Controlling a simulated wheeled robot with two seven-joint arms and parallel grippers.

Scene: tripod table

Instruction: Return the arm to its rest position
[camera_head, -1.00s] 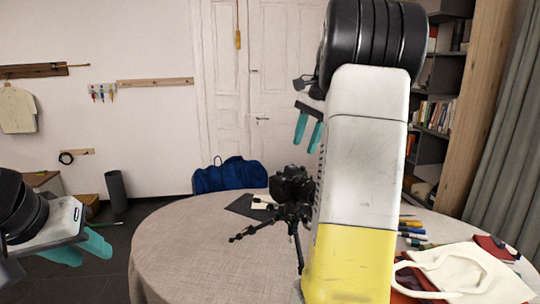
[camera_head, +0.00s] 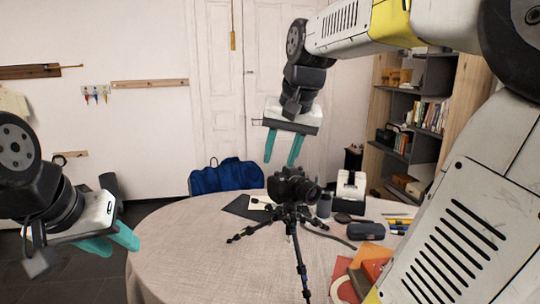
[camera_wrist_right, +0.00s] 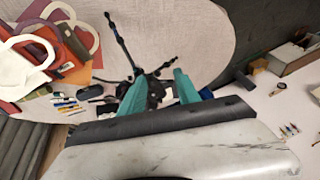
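My right gripper (camera_head: 281,162) is open and empty, fingers pointing down, above and behind a black camera (camera_head: 292,187) on a small black tripod (camera_head: 297,240). The tripod stands upright on the round table (camera_head: 190,235). In the right wrist view the teal fingers (camera_wrist_right: 160,88) are apart, with the tripod (camera_wrist_right: 136,62) showing beyond and between them; the fingers and gripper body partly hide the camera there. My left gripper (camera_head: 122,247) is open and empty, left of the table's edge. My right arm crosses the upper right of the head view.
A blue bag (camera_head: 227,176) is behind the table. A white and black device (camera_head: 350,192), a dark case (camera_head: 366,231), pens (camera_head: 398,222) and red and orange items (camera_head: 372,268) lie on the right side. A bookshelf (camera_head: 425,115) stands back right. The table's left part is clear.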

